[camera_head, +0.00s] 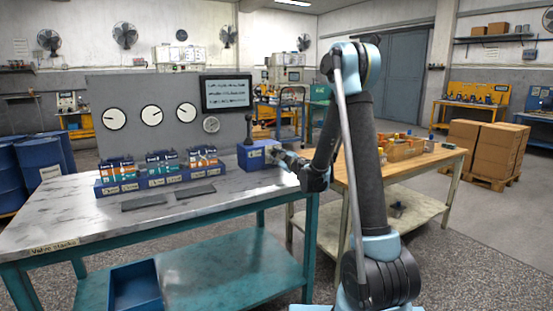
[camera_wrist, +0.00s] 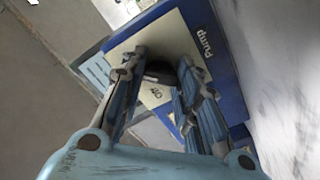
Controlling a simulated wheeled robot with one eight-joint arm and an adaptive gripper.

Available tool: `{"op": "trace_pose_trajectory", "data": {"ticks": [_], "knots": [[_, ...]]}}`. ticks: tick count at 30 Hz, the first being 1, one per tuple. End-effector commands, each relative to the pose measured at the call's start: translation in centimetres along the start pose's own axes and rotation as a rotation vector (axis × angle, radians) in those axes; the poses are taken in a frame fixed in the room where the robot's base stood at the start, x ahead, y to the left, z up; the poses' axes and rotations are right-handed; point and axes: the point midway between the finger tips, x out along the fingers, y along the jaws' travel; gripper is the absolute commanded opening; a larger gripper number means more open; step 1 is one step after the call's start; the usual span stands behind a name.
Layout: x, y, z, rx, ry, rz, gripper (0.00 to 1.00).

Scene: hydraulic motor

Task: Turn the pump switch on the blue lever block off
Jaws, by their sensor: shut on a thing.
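The blue lever block (camera_head: 254,162) stands at the right end of the grey workbench, with a black upright lever (camera_head: 249,130) on top. My gripper (camera_head: 275,155) is at the block's right-hand face. In the wrist view, the blue block (camera_wrist: 222,62) carries a cream plate (camera_wrist: 172,36) with the word "Pump". My gripper (camera_wrist: 164,65) has its two fingers on either side of the dark pump switch (camera_wrist: 158,69) and is shut on it. A small label (camera_wrist: 156,93), apparently "off", shows between the fingers. The fingers hide much of the switch, so I cannot tell its setting.
A blue tray of valve stacks (camera_head: 160,181) stands left of the block, with dark flat plates (camera_head: 143,203) before it. Gauges (camera_head: 151,115) and a screen (camera_head: 226,93) are behind. A wooden table (camera_head: 412,167) with parts stands to the right, behind my arm.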

Motion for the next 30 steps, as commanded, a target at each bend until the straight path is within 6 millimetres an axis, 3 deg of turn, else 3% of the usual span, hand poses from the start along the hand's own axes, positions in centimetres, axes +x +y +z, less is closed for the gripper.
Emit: {"op": "trace_pose_trajectory", "data": {"ticks": [11, 30], "knots": [[0.04, -0.13, -0.02, -0.162, -0.001, 0.0, 0.06], [0.05, -0.56, -0.05, -0.759, 0.002, -0.001, 0.06]]}}
